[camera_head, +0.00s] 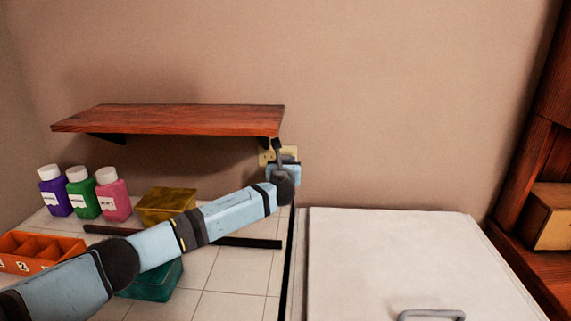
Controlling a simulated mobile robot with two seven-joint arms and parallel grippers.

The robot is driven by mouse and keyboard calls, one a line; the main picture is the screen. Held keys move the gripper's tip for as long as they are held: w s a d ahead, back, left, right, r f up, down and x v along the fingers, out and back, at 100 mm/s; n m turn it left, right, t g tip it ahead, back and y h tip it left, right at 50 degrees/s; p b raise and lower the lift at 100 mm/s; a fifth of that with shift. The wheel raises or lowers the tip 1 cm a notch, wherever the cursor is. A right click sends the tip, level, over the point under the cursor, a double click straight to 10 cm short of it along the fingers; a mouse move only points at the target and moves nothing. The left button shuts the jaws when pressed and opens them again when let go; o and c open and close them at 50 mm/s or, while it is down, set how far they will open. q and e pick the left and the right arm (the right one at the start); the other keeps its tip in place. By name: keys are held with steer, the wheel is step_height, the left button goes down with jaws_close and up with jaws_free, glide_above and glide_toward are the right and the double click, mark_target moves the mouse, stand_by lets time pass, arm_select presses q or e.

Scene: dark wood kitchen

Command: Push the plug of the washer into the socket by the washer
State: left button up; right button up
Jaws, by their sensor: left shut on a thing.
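The socket (263,157) is a pale yellowish plate on the back wall, just under the right end of the shelf. My left gripper (278,150) is right in front of it and hides its middle and right part. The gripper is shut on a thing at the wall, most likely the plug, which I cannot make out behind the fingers. Whether the plug is in the socket or just short of it cannot be told. The white washer (390,250) stands to the right of the gripper, with a grey handle on its top. My right gripper is not in view.
A wooden shelf (170,119) hangs above the tiled counter (240,275). Purple, green (84,195) and pink bottles, a yellow box (165,204), an orange divided tray (35,238), a teal box (152,284) and a dark bar lie around my left arm. A wooden cabinet stands far right.

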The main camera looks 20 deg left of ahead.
arm_select(q)
steer(key=shift+w+a, duration=0.1)
steer(key=shift+w, duration=0.4)
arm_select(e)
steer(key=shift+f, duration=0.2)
arm_select(q)
steer(key=o, duration=0.9)
steer(key=shift+o, duration=0.2)
steer(key=p+v, duration=0.1)
steer(key=v, duration=1.2)
steer(key=shift+s, duration=0.4)
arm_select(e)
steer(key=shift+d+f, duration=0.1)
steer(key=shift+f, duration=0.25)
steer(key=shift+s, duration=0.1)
